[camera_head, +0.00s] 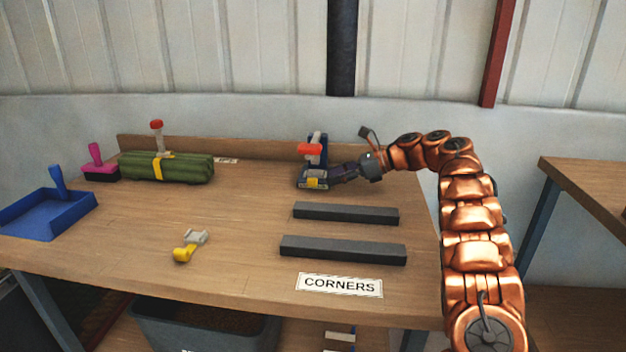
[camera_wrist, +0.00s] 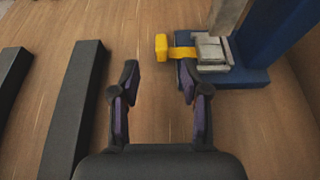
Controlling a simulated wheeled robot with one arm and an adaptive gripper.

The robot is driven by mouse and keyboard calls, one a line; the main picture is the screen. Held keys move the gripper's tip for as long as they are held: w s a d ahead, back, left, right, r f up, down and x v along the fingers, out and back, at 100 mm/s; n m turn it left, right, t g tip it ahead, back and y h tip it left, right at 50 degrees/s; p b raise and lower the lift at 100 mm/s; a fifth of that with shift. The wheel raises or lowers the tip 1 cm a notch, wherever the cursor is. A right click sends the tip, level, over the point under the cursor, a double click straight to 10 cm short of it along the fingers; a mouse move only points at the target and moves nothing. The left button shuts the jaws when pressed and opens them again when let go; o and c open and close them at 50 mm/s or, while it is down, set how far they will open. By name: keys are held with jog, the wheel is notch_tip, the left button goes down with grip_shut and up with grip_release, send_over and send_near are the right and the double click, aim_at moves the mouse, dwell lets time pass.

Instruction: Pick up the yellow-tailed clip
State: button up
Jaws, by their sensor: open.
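A grey clip (camera_wrist: 212,50) with a yellow strap and yellow end block (camera_wrist: 162,47) sits at the foot of a blue stand (camera_wrist: 265,45) in the wrist view. In the head view its yellow part (camera_head: 313,183) shows at the front of the stand. My gripper (camera_wrist: 157,82) is open and empty, its two dark fingers apart, with the yellow block just beyond the gap between the tips. In the head view my gripper (camera_head: 332,177) is beside the stand. Another grey piece with a yellow end (camera_head: 188,247) lies alone at the front of the table.
Two dark bars (camera_head: 346,213) (camera_head: 342,249) lie in front of the stand, above a CORNERS label (camera_head: 339,285). A green bundle (camera_head: 190,168) with a yellow strap, a pink-handled block (camera_head: 99,167) and a blue tray (camera_head: 75,213) are at left. The table's centre-left is clear.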

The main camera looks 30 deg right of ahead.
aim_at(314, 176)
jog(key=x, duration=0.5)
jog(key=shift+w+r, duration=0.1)
jog(key=shift+w, duration=0.1)
jog(key=shift+c, duration=0.2)
grip_shut()
